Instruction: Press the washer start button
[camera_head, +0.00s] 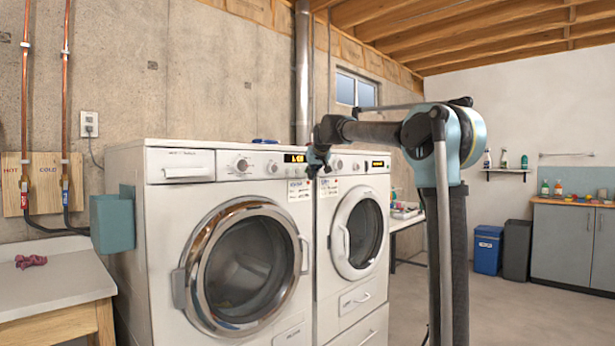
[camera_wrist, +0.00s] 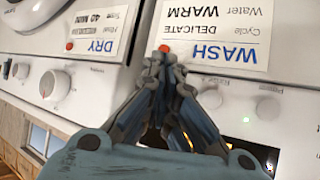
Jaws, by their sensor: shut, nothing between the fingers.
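The washer (camera_head: 172,240) is the left white machine, with a round chrome-rimmed door and a lit display. In the wrist view its panel carries an upside-down WASH label (camera_wrist: 225,52) reading DELICATE and WARM. In the head view my gripper (camera_head: 312,170) is at the right end of the washer's panel.
Knobs (camera_wrist: 268,108) project from the panels. A bench (camera_head: 50,290) stands at left; open floor lies at right.

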